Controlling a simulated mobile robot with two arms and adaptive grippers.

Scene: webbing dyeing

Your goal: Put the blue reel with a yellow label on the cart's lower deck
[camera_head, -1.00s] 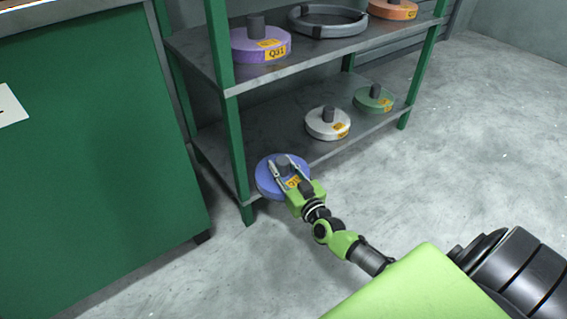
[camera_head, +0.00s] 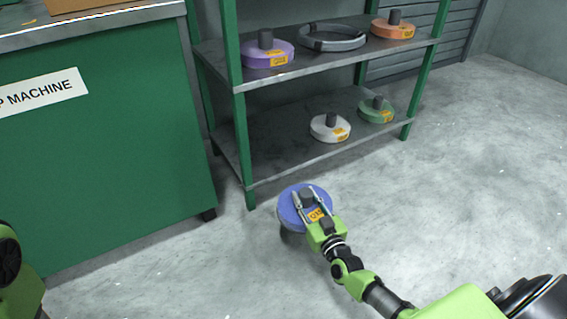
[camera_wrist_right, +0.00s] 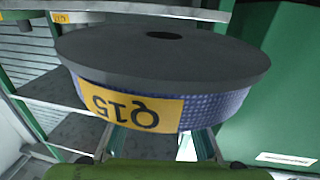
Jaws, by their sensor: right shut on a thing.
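The blue reel (camera_head: 290,212) has a yellow label and a dark central hub. My right gripper (camera_head: 307,202) is shut on its hub and holds it above the floor, in front of the shelf rack. In the right wrist view the blue reel (camera_wrist_right: 215,106) fills the middle, with a dark flange and the label reading Q15 upside down. The gripper's fingers (camera_wrist_right: 160,143) show partly below it. A green part of my left arm shows at the lower left of the head view; its gripper is out of view. No cart is in view.
A green rack (camera_head: 290,167) holds a purple reel (camera_head: 262,55), a grey ring (camera_head: 333,43) and an orange reel (camera_head: 385,30) above, and a white reel (camera_head: 322,133) and a green reel (camera_head: 368,112) below. A green machine cabinet (camera_head: 110,170) stands left. Floor in front is clear.

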